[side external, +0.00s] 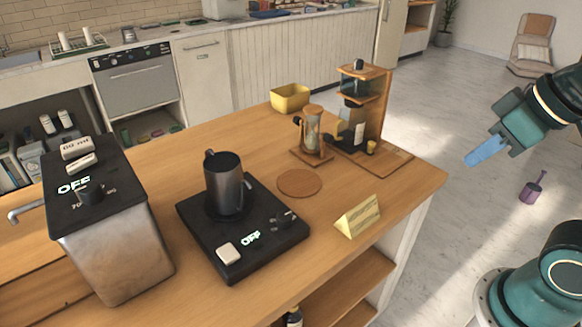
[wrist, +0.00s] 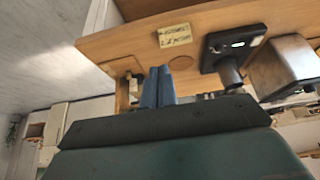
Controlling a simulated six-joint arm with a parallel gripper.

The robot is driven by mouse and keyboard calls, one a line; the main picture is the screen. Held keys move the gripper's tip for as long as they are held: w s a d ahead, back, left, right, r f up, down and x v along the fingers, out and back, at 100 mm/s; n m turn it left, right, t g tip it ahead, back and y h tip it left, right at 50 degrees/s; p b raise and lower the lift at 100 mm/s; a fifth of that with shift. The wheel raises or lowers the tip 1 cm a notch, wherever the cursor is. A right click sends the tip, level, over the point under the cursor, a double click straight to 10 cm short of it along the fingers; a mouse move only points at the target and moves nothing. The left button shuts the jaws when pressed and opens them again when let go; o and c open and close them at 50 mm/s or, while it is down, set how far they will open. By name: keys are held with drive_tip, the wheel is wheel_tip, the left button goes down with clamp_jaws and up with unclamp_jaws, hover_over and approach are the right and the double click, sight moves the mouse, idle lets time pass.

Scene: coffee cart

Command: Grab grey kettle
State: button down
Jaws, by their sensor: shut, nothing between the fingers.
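The grey kettle (side external: 226,188) is a dark, cylindrical pot standing upright on a black hot plate (side external: 192,218) that reads OFF, in the side external view. In the wrist view, which looks upside down, the kettle (wrist: 229,72) hangs below the plate (wrist: 218,45), right of my fingers. My gripper (side external: 478,154) is off the counter's right end, in the air, far from the kettle. Its blue fingers are shut and empty, and they also show together in the wrist view (wrist: 158,88).
A metal machine (side external: 115,255) stands left of the hot plate. A wooden coaster (side external: 299,183), an hourglass-like stand (side external: 312,135), a tall wooden coffee stand (side external: 369,92), a yellow tub (side external: 290,98) and a folded yellow card (side external: 358,218) occupy the wooden counter (side external: 400,182).

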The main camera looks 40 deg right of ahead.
drive_tip(key=c, duration=2.2)
unclamp_jaws()
drive_tip(key=shift+c, duration=0.6)
unclamp_jaws()
drive_tip(key=shift+w+r, duration=0.1)
drive_tip(key=w+a+r+n+g+y, duration=0.1)
drive_tip(key=w+a+r+n, duration=0.2)
drive_tip(key=w, duration=0.6)
drive_tip(key=w+a+r+n+y, duration=0.1)
drive_tip(key=w+a+r, duration=0.2)
drive_tip(key=w+a, duration=0.35)
drive_tip(key=w+a+f+n, duration=0.2)
drive_tip(key=w+a, duration=0.4)
drive_tip(key=w, duration=0.3)
drive_tip(key=w+a+f+n+g+y, duration=0.1)
drive_tip(key=w+a+f+n, duration=0.2)
drive_tip(key=w, duration=0.6)
drive_tip(key=a+f, duration=0.2)
drive_tip(key=a, duration=0.1)
drive_tip(key=shift+w+a, duration=0.3)
drive_tip(key=shift+a, duration=0.05)
